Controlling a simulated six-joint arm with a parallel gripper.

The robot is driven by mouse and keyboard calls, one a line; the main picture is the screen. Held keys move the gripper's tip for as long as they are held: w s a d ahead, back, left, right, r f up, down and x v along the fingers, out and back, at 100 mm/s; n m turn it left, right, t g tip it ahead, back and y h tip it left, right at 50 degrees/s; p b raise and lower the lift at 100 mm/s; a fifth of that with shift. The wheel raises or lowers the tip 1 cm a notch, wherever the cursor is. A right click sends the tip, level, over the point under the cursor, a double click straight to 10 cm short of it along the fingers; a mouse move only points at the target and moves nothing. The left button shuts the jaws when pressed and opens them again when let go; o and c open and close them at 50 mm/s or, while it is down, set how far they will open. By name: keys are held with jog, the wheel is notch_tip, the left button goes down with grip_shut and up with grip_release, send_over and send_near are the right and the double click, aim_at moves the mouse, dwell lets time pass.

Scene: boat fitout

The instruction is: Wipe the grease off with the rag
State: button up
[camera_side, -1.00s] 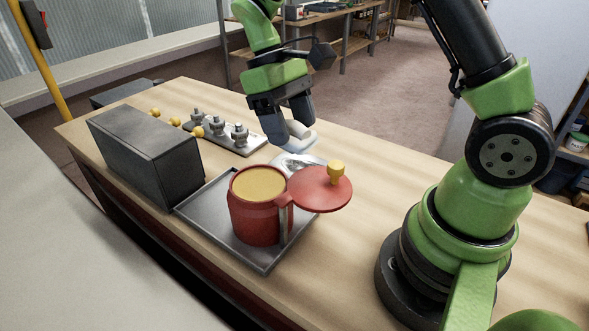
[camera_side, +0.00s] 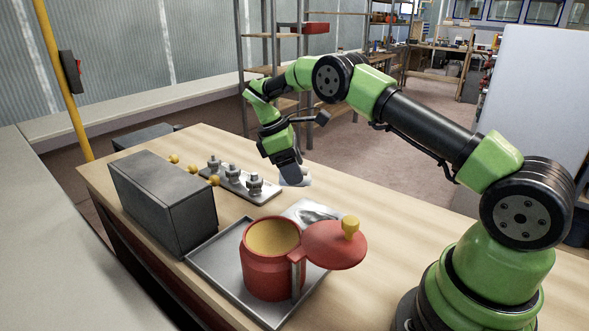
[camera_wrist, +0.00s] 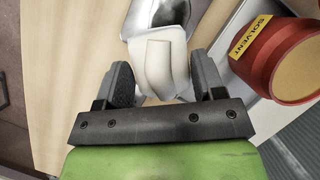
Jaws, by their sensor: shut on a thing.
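My gripper (camera_side: 288,168) is shut on a white rag (camera_side: 297,179) and holds it near the far edge of a pale metal plate (camera_side: 331,207). In the wrist view the rag (camera_wrist: 160,68) sits between the two dark fingers of my gripper (camera_wrist: 163,84) and hangs partly over the plate (camera_wrist: 134,16). A grey, smeared patch of grease (camera_side: 316,214) shows on the plate, just in front of the rag. The rag hides part of the plate in the wrist view. I cannot tell whether the rag touches it.
A red solvent can (camera_side: 270,274) with its lid (camera_side: 334,246) swung open stands on a grey tray (camera_side: 215,262), close to the plate. A dark box (camera_side: 165,205), a strip with metal fittings (camera_side: 262,195) and yellow knobs (camera_side: 175,159) are left. Bare wood lies right.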

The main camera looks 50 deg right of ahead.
aim_at(301, 208)
jog(key=shift+w+d+f+n, duration=0.25)
jog(key=shift+d+f+n, duration=0.15)
jog(key=shift+d, duration=0.15)
jog(key=shift+w+d+f+n, duration=0.25)
jog(key=shift+d+f+n, duration=0.1)
jog(key=shift+d, duration=0.2)
jog(key=shift+f, duration=3.85)
jog(key=shift+c, duration=0.2)
jog(key=shift+s+f, duration=0.15)
jog(key=shift+s, duration=5.45)
jog(key=shift+w, duration=5.65)
jog(key=shift+r, duration=4.1)
